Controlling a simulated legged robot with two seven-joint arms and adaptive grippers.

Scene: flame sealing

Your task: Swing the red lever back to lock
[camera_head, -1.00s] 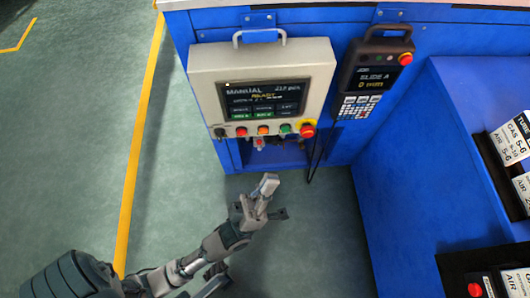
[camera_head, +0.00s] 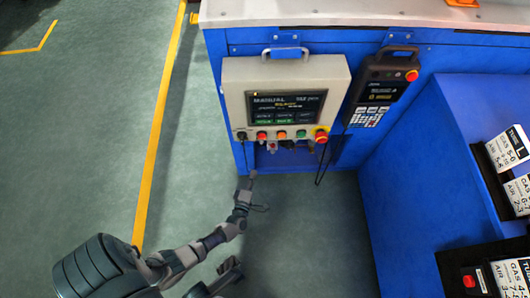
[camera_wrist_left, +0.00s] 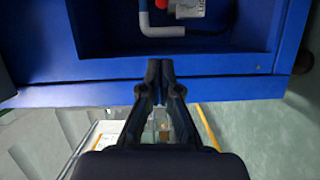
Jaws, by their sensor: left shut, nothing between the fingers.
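My left gripper (camera_head: 252,174) is shut and empty, close in front of the blue cabinet's lower recess, under the control panel. It also shows in the left wrist view (camera_wrist_left: 160,68), fingertips together at the recess's lower edge. In that view a small red part (camera_wrist_left: 161,4) shows at the top edge, beside a grey box (camera_wrist_left: 188,8) and above a bent grey pipe (camera_wrist_left: 155,28). I cannot tell whether this red part is the lever. Small fittings (camera_head: 271,147) show in the recess in the head view, too small to make out.
The control panel (camera_head: 285,70), with a screen and coloured buttons, overhangs the recess (camera_head: 290,158). A handheld pendant (camera_head: 380,85) hangs to its right, and a dark cable (camera_head: 321,165) hangs below. Labelled cards (camera_head: 507,148) stand at the far right. The green floor (camera_head: 310,240) is clear.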

